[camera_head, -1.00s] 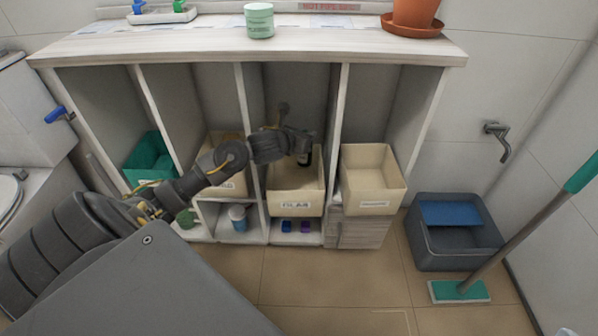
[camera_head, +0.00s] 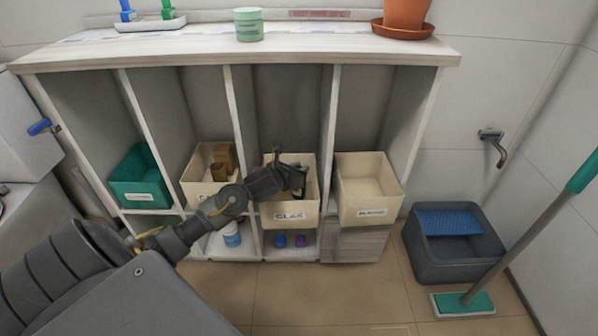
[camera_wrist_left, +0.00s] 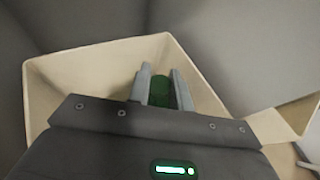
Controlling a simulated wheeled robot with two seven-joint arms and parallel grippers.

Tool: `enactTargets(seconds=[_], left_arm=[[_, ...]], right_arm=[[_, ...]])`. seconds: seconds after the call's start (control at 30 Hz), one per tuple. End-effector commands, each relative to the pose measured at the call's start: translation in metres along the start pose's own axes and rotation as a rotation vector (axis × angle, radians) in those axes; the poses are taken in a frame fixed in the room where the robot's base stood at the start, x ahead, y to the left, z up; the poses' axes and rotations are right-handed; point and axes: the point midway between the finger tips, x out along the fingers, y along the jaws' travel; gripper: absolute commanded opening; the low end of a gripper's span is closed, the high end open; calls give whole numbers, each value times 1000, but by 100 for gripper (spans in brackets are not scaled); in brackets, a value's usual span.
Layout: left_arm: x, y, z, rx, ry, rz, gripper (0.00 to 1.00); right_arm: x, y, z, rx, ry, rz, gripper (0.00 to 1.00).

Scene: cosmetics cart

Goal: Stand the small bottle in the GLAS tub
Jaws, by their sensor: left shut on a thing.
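The GLAS tub (camera_head: 308,210) is a cream box with a label on its front, in the third bay of the shelf unit. It also shows in the left wrist view (camera_wrist_left: 85,68). My left gripper (camera_head: 297,180) is inside the tub's opening, at about rim height in the head view. In the left wrist view its fingers (camera_wrist_left: 159,88) are shut on the small bottle (camera_wrist_left: 160,92), which looks dark green. The bottle is over or within the tub's inside. Its lower end is hidden, so I cannot tell whether it touches the floor. My right gripper is out of view.
A cream tub with brown items (camera_head: 208,190) stands left of the GLAS tub, and an empty-looking cream tub (camera_head: 367,205) stands right. Upright dividers (camera_head: 330,120) flank the bay, with the shelf top (camera_head: 300,50) above. A grey bucket (camera_head: 450,255) and a mop stand at right.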

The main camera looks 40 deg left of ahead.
Motion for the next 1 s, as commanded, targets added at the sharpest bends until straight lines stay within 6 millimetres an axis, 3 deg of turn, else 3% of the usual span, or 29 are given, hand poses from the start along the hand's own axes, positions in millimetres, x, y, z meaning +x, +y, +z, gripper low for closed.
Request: enactTargets(seconds=[0.27,0.3,0.47,0.8,1.0], left_arm=[[1,0,-2,1,-1,0,0],[1,0,-2,1,-1,0,23],[0,0,-1,1,0,-1,42],[-2,0,4,0,-1,-1,42],[-36,0,3,6,2,-2,42]], right_arm=[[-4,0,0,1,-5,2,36],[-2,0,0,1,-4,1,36],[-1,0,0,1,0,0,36],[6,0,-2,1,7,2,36],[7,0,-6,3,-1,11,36]])
